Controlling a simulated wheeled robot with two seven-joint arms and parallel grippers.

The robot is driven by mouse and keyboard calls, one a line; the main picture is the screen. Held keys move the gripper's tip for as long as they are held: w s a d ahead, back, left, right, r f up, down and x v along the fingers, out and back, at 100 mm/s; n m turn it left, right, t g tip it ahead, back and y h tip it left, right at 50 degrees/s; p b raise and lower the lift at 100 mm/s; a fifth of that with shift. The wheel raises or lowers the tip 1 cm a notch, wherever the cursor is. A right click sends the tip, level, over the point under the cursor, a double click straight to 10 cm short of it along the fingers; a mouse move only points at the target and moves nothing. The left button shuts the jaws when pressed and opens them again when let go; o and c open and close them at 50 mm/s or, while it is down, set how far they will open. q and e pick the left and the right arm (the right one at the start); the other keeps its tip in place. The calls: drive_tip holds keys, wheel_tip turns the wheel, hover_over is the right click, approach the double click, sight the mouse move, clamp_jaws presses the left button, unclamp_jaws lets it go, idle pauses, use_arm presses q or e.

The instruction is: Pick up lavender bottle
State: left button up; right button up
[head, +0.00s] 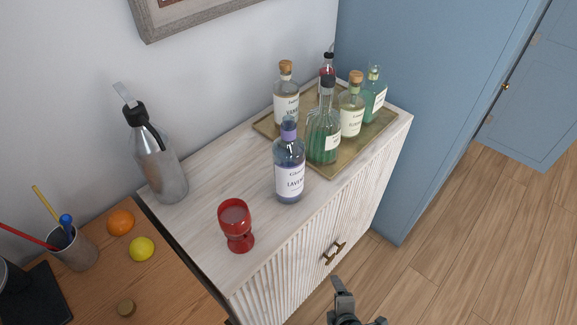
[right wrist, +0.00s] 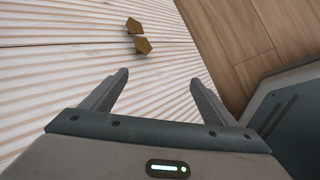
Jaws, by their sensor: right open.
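The lavender bottle (head: 289,170) stands upright on the pale wooden cabinet top, with a purple cap and a white label. It is just in front of the gold tray's near left edge. My right gripper (head: 358,300) is at the bottom of the head view, below the cabinet top and in front of the ribbed doors. In the right wrist view my right gripper (right wrist: 160,82) is open and empty, facing the ribbed doors. The bottle does not show in that view. My left gripper is not in view.
A red glass goblet (head: 236,224) stands left of the lavender bottle. The gold tray (head: 335,172) holds several other bottles behind it. A grey metal bottle (head: 158,160) stands by the wall. Brass door handles (head: 334,252) stick out from the cabinet (head: 195,200).

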drive_tip(key=w+a+r+n+t, duration=0.1)
drive_tip(key=w+r+n+t, duration=0.25)
drive_tip(key=r, duration=0.95)
drive_tip(key=w+a+r+n+t, duration=0.15)
drive_tip(key=r+n, duration=0.25)
drive_tip(key=r, duration=0.8)
drive_tip(key=n+t+y, duration=0.3)
drive_tip(key=n+t, duration=0.1)
drive_tip(key=n, duration=0.9)
approach(294, 180)
drive_tip(key=shift+f+m+p, duration=0.1)
drive_tip(key=shift+m+p, duration=0.15)
drive_tip(key=shift+p, duration=0.1)
drive_tip(key=shift+w, duration=0.15)
drive_tip(key=w+p, duration=0.1)
drive_tip(key=w, duration=0.2)
drive_tip(key=w+a+p, duration=0.1)
drive_tip(key=w, duration=0.3)
drive_tip(key=w+a+p, duration=0.1)
drive_tip(key=w, duration=0.2)
drive_tip(key=shift+w, duration=0.4)
drive_tip(key=shift+w+a, duration=0.15)
drive_tip(key=shift+w, duration=0.35)
